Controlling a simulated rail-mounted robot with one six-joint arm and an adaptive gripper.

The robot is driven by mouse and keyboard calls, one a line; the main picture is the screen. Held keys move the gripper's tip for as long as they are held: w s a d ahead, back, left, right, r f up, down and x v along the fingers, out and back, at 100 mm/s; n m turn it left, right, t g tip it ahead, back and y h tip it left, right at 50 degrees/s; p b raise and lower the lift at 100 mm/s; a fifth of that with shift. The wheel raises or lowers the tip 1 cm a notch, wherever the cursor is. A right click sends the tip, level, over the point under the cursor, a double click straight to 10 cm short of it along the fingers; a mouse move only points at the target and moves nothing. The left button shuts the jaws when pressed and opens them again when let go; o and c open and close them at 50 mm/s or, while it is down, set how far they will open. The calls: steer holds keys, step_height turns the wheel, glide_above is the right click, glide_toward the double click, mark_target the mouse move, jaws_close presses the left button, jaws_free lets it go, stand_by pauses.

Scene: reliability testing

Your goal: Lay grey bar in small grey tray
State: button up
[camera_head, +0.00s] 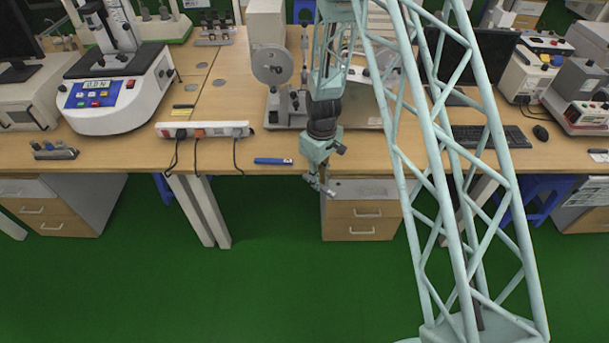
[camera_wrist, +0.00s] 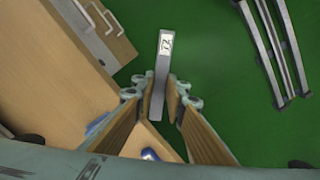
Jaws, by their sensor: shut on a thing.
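My gripper (camera_head: 319,183) hangs just past the front edge of the table in the head view. In the wrist view its padded fingers (camera_wrist: 163,98) are shut on a grey bar (camera_wrist: 160,72). The bar sticks out beyond the fingertips and has a white label with dark marks near its far end. In the head view the bar is too small to tell from the fingers. A small grey holder (camera_head: 55,151) with several pieces on it lies at the left front; I cannot tell whether it is the small grey tray.
A blue object (camera_head: 273,161) lies near the table edge, left of my gripper. A white power strip (camera_head: 204,130) with hanging cables is farther left. A drawer cabinet (camera_head: 361,213) stands below the table. A keyboard (camera_head: 490,136) is at right. Green floor in front is open.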

steer(key=s+d+f+m, duration=0.2)
steer(key=d+m, duration=0.2)
steer(key=d, duration=0.1)
steer(key=s+d+f+m+b, duration=0.1)
steer(key=s+d+f+m, duration=0.2)
steer(key=d, duration=0.3)
steer(key=shift+s+d+f+m, duration=0.2)
steer(key=shift+f+m, duration=0.15)
steer(key=shift+m, duration=0.55)
steer(key=shift+d, duration=0.1)
